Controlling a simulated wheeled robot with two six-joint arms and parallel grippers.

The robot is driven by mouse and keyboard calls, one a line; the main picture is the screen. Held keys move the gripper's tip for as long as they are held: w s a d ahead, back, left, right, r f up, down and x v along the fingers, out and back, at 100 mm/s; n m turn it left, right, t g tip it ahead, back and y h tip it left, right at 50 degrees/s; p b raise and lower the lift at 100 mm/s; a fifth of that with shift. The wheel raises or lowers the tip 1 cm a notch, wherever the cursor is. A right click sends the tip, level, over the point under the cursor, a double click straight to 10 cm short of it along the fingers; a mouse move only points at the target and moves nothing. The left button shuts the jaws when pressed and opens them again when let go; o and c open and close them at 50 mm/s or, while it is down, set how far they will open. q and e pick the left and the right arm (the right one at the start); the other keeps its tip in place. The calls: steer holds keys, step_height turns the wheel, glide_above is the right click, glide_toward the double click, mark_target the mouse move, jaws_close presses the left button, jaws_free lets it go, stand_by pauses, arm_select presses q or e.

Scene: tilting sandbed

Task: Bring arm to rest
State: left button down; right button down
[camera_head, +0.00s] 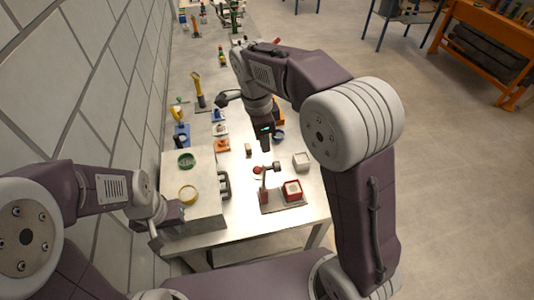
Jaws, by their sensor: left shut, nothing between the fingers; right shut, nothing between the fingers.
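My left gripper (154,236) is shut and empty, low at the left front corner of the workbench, beside a grey box. My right gripper (265,143) is shut and empty. It points down above the middle of the workbench (241,223), behind a small red-and-white device and apart from it. My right arm arches up and over from the lower right. My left arm comes in low from the left.
The grey box (205,212) carries a green ring (186,160) and a yellow ring (188,193). A base plate with a red box (292,190) and a white box (301,161) stand at the right. Several tools line the bench's left side. A tiled wall bounds the left.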

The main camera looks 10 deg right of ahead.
steer(key=shift+w+d+r, duration=0.15)
steer(key=shift+d+r, duration=0.2)
steer(key=shift+r, duration=0.05)
steer(key=s+d+f+n+b, duration=0.3)
steer(key=s+f+n, duration=0.4)
steer(key=f, duration=0.3)
steer(key=s+d+f+n+t+y+b, duration=0.1)
steer(key=s+d+f+n+b, duration=0.3)
steer(key=f+n, duration=0.6)
steer(key=s+d, duration=0.1)
steer(key=s, duration=0.1)
steer(key=shift+s+f, duration=0.25)
steer(key=shift+s, duration=0.15)
